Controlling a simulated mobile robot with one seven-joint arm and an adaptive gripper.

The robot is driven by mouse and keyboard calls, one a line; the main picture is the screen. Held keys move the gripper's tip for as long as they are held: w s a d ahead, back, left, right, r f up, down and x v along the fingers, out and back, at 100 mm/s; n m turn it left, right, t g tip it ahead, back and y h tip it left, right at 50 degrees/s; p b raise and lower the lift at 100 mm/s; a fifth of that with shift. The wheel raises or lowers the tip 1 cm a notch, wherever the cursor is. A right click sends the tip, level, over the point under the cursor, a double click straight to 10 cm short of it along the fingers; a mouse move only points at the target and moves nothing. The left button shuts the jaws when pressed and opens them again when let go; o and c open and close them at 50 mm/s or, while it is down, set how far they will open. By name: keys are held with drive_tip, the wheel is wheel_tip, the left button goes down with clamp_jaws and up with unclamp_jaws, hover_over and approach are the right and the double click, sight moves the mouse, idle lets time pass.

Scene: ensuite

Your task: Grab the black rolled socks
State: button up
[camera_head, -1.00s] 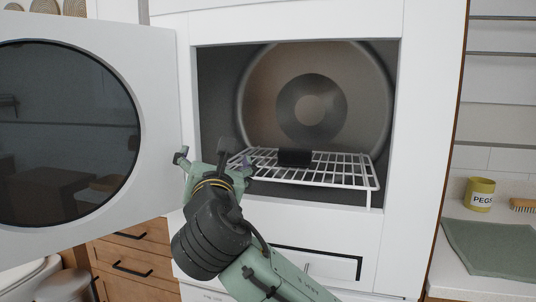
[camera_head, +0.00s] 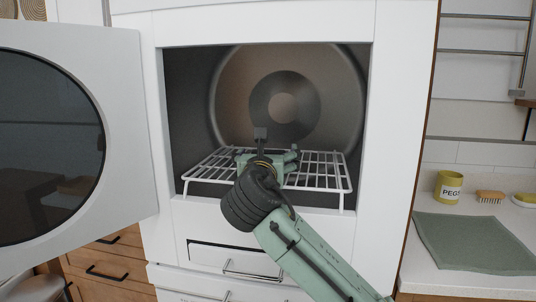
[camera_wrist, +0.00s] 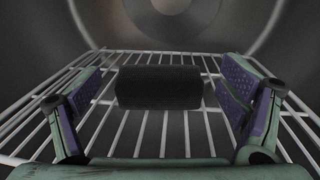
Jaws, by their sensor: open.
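The black rolled socks (camera_wrist: 160,87) lie on the white wire rack (camera_wrist: 203,130) inside the dryer, in the wrist view. They form a dark, short roll lying crosswise. My gripper (camera_wrist: 165,95) is open, with one green and purple finger on each side of the view and the socks ahead between them. The fingers do not appear to touch the socks. In the head view my gripper (camera_head: 268,158) is inside the dryer opening, over the rack (camera_head: 330,172), and it hides the socks there.
The dryer opening (camera_head: 385,120) has a white frame around it. The open round-windowed door (camera_head: 125,130) stands at the left. A counter at the right holds a yellow PEGS pot (camera_head: 448,188), a brush (camera_head: 490,196) and a green mat (camera_head: 470,242).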

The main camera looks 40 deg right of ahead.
drive_tip(key=shift+x, duration=1.15)
drive_tip(key=c, duration=1.2)
drive_tip(key=shift+a+r, duration=0.1)
drive_tip(key=shift+c, duration=0.2)
